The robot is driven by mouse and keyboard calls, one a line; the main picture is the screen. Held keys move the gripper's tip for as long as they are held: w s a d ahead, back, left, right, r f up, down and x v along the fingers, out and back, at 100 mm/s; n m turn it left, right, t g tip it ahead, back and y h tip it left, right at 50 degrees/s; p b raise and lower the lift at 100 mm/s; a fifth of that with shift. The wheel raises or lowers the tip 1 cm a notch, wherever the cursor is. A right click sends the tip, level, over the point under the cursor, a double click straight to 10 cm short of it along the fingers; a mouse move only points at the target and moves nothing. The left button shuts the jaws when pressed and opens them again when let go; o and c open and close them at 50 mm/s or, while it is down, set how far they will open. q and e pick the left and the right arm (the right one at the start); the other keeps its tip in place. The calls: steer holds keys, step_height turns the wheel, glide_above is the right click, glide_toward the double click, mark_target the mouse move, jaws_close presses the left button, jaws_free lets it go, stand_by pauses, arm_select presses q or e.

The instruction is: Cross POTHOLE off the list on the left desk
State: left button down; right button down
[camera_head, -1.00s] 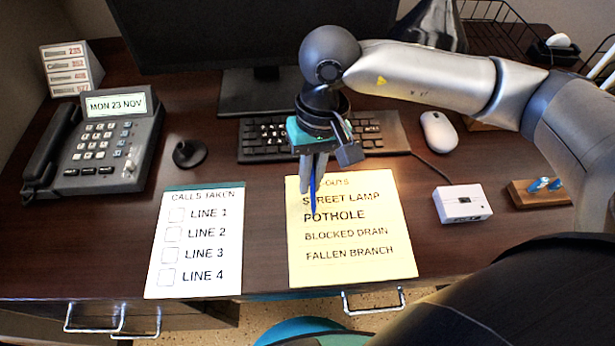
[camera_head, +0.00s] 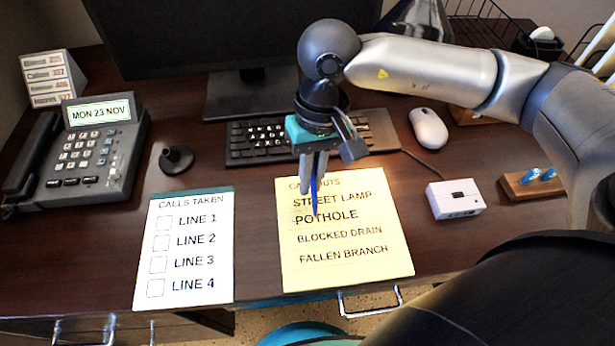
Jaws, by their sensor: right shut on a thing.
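The yellow call-outs sheet (camera_head: 345,275) lies on the dark desk, listing STREET LAMP, POTHOLE, BLOCKED DRAIN and FALLEN BRANCH. My right gripper (camera_head: 314,172) is over the sheet's upper part, shut on a blue pen (camera_head: 315,195) that points down. The pen's tip is at the word POTHOLE (camera_head: 335,216), over its left half. I cannot tell for certain whether the tip touches the paper, or whether there is a line through the word. The gripper hides part of the sheet's heading. My left gripper is not in view.
A white "CALLS TAKEN" sheet (camera_head: 205,272) lies to the left. Behind are a keyboard (camera_head: 250,145), a monitor (camera_head: 200,50) and a mouse (camera_head: 428,128). A phone (camera_head: 90,150) stands at the left. A white box (camera_head: 455,200) and a wooden holder (camera_head: 525,187) are to the right.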

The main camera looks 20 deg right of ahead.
steer(key=shift+s+d+f+b, duration=0.1)
steer(key=shift+s+d+b, duration=0.4)
steer(key=shift+d+b, duration=1.3)
steer(key=shift+s+d+r+b, duration=0.1)
steer(key=shift+s+d+b, duration=0.45)
steer(key=shift+d+b, duration=1.25)
steer(key=shift+s+d+f+b, duration=0.1)
steer(key=shift+s+d+b, duration=0.4)
steer(key=shift+d+b, duration=1.3)
stand_by(1.7)
steer(key=shift+d, duration=0.15)
stand_by(0.3)
